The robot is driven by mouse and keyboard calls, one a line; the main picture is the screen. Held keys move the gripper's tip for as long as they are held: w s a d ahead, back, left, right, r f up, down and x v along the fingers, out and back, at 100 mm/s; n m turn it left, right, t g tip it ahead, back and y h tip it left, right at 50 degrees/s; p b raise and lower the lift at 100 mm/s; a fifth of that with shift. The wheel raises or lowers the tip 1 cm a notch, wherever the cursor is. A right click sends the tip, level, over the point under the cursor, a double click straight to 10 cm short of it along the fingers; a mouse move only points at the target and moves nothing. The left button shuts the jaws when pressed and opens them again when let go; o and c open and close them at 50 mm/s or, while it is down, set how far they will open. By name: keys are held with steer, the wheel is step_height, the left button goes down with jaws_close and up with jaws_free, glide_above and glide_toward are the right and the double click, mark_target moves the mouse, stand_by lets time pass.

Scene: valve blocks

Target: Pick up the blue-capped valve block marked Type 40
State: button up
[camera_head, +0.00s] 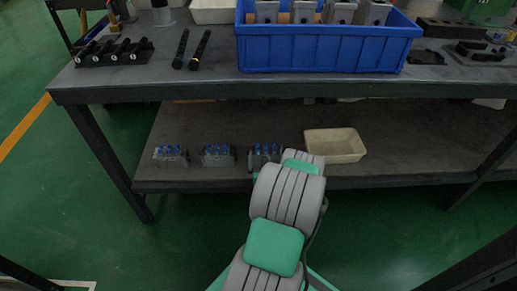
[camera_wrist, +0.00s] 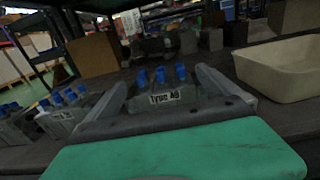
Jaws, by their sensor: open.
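Three grey valve blocks with blue caps stand in a row on the lower shelf (camera_head: 400,150) in the head view: a left one (camera_head: 171,155), a middle one (camera_head: 218,155) and a right one (camera_head: 262,153). In the wrist view, a blue-capped block with a label reading like "Type 40" (camera_wrist: 165,97) sits between the two fingers of my gripper (camera_wrist: 165,92). The fingers are spread on either side of it; contact cannot be told. Another labelled block (camera_wrist: 62,118) stands to its left, its label too blurred to read.
A cream tray (camera_head: 335,146) stands on the shelf just right of the blocks and shows in the wrist view (camera_wrist: 282,70). The upper table (camera_head: 170,75) overhangs the shelf and carries a blue bin (camera_head: 320,55). A brown box (camera_wrist: 92,55) stands behind the blocks.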

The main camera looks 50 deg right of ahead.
mark_target(266, 142)
steer(key=shift+w, duration=0.2)
steer(key=shift+w+d, duration=0.65)
steer(key=shift+d, duration=0.4)
steer(key=x, duration=0.5)
steer(key=shift+w+d+b, duration=0.15)
steer(key=shift+b, duration=0.15)
steer(key=shift+c, duration=0.2)
steer(key=c, duration=1.9)
steer(key=shift+d+r, duration=0.1)
steer(key=shift+r, duration=0.1)
steer(key=shift+c, duration=0.7)
